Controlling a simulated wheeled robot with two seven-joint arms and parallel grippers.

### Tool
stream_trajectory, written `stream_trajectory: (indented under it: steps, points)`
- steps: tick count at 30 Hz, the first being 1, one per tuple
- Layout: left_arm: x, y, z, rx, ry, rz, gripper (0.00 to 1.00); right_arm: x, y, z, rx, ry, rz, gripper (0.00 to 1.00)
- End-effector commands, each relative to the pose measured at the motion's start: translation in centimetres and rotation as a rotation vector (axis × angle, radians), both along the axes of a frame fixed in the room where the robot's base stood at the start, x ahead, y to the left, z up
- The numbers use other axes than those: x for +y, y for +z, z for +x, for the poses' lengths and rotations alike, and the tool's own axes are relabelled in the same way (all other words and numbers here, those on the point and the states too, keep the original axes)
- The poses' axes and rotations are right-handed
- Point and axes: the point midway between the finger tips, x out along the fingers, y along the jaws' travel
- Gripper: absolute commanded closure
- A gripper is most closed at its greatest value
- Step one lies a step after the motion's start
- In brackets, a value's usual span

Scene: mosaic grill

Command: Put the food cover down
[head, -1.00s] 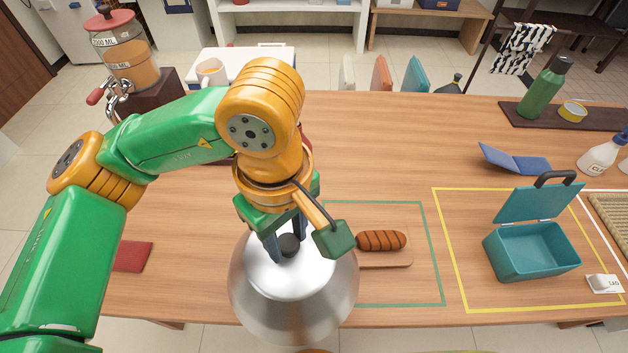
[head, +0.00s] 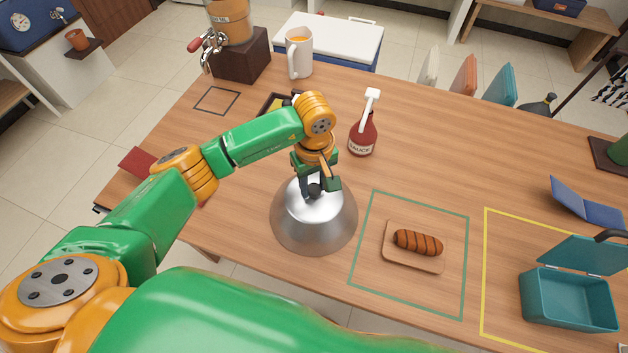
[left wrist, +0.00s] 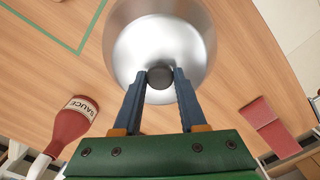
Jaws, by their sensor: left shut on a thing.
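The food cover (head: 314,228) is a shiny metal dome with a dark knob on top. In the head view it is at the table's front edge, left of the green outlined square. My left gripper (head: 313,191) is above it, shut on the dark knob. The left wrist view also shows the cover (left wrist: 188,50), with my left gripper's fingers (left wrist: 160,78) on either side of the knob. I cannot tell whether its rim touches the table. A grilled sausage (head: 417,242) lies on a small wooden board (head: 412,263), uncovered. My right gripper is not in view.
A red sauce bottle (head: 363,138) stands behind the cover. A white mug (head: 299,55) and a drink dispenser (head: 232,40) are at the back left. A teal lunch box (head: 568,300) stands open at the right. A red flat item (head: 140,163) lies at the left edge.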

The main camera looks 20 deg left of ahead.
Motion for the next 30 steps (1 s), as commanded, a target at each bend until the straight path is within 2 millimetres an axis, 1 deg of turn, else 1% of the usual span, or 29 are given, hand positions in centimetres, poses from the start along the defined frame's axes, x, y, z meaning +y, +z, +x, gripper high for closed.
stream_trajectory:
  steps: [5,6,8,9,16,18,20,23,27,30]
  points:
    - [0.0,-0.5,0.0,-0.001,0.000,-0.001,1.00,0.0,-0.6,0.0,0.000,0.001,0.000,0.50]
    - [0.0,-0.3,0.0,0.001,0.001,-0.001,0.48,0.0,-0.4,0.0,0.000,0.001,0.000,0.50]
    - [0.0,-0.3,0.0,0.001,0.001,-0.001,0.32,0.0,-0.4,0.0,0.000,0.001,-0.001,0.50]
    - [0.0,-0.3,0.0,0.001,0.001,-0.001,0.29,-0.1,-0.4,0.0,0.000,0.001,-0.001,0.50]
    - [0.0,-0.2,0.0,0.001,0.001,-0.001,0.29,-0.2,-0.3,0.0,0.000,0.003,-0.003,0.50]
    - [0.0,0.2,0.0,0.001,0.001,-0.001,0.29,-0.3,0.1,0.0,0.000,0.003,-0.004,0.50]
    - [-0.1,0.6,0.1,-0.002,0.001,-0.002,0.29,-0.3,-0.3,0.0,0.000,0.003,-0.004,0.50]
    - [0.0,2.5,0.1,-0.008,-0.001,-0.001,0.29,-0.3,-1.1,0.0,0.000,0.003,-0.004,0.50]
    - [-0.1,6.5,0.2,-0.009,0.000,-0.001,0.29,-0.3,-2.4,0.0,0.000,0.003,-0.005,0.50]
    - [0.0,9.1,0.1,-0.007,0.001,0.000,0.29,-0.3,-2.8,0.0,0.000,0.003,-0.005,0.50]
